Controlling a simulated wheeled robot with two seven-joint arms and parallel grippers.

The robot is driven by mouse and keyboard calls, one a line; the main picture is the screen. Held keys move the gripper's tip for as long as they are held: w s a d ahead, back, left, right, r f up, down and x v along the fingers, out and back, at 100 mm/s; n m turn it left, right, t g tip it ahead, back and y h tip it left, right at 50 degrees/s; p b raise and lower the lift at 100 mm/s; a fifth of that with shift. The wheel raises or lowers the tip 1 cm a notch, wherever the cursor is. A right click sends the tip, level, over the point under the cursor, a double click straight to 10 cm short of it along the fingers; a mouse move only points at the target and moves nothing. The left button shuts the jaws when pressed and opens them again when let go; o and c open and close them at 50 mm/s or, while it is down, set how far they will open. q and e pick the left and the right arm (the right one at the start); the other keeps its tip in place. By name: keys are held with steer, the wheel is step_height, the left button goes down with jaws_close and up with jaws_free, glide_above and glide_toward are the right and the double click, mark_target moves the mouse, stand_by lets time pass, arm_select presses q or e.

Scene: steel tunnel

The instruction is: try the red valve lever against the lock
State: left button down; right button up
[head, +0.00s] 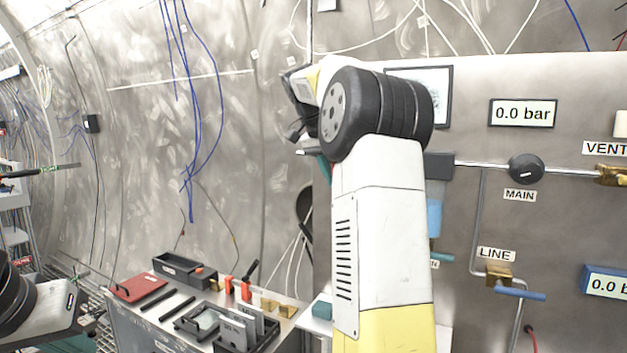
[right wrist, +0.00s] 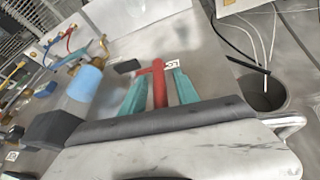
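The red valve lever (right wrist: 158,85) shows in the right wrist view, standing out between the two teal fingers of my right gripper (right wrist: 160,78). The fingers are apart, one on each side of the lever, with a narrow gap seeming to show beside it; contact is hard to judge. A small white tag (right wrist: 171,65) with dark marks sits by the lever's far end. I cannot make out the lock. In the head view my right arm hides the lever. My left gripper (head: 86,300) is at the lower left, away from the lever, its fingers unclear.
A blue cylinder (right wrist: 85,83) with brass fittings is beside the lever. A round dark opening (right wrist: 263,92) lies to the right. In the head view, the workbench (head: 130,320) holds a red flat case (head: 138,288) and black trays. A wall panel carries the MAIN knob (head: 526,169) and LINE valve (head: 499,273).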

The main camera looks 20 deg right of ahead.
steer(key=v, duration=0.7)
stand_by(0.3)
steer(key=s+a+f+n+t+y, duration=0.2)
steer(key=s+a+f+n, duration=0.4)
steer(key=s+a+f, duration=0.3)
steer(key=s+a+f+n+t+y, duration=0.3)
steer(key=s+a+f+n+y, duration=0.2)
steer(key=s+a+f, duration=0.5)
steer(key=s+f+n, duration=0.1)
steer(key=s, duration=0.4)
steer(key=shift+s+a+f, duration=0.15)
steer(key=shift+s+f, duration=0.05)
steer(key=shift+s, duration=0.2)
